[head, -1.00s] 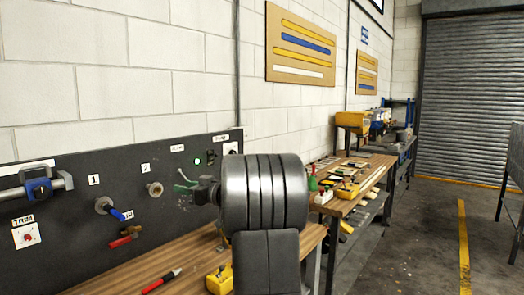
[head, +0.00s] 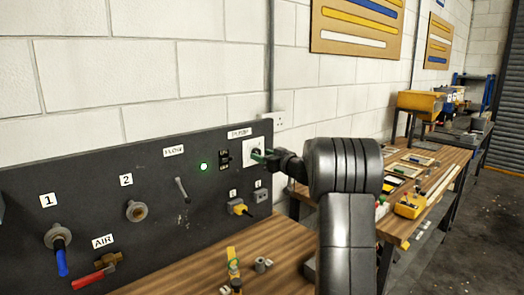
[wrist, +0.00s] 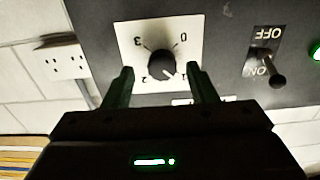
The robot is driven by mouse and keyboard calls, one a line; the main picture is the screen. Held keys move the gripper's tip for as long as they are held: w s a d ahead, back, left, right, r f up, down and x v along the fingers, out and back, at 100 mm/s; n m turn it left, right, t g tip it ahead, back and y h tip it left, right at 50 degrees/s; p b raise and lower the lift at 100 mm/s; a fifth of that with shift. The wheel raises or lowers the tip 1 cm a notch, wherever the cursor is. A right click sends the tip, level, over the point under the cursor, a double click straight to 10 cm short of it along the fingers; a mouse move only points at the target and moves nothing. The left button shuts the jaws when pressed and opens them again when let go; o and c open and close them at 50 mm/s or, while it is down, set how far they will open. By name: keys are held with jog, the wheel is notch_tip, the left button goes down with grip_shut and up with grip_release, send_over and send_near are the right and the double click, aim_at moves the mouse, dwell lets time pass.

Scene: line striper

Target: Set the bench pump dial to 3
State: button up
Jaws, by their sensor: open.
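The pump dial is a black knob (wrist: 161,65) on a white plate, upside down in the wrist view. The 3 is at upper left, 0 at upper right and 2 at lower left. In the head view the dial plate (head: 264,134) is at the panel's right end, under a partly readable label (head: 239,132). My gripper (wrist: 161,82) is open, its green fingers either side of the knob; contact is unclear. The gripper (head: 259,157) partly covers the dial in the head view.
A toggle switch (wrist: 266,62) marked ON and OFF and a green lamp (head: 203,167) are beside the dial. Valves, a lever (head: 181,190) and sockets line the panel. Small items stand on the wooden bench (head: 200,283) below. A wall socket (head: 279,118) is right of the panel.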

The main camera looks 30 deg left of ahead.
jog(key=shift+a+r, duration=0.1)
jog(key=shift+a, duration=0.55)
jog(key=shift+w, duration=0.15)
jog(key=c, duration=1)
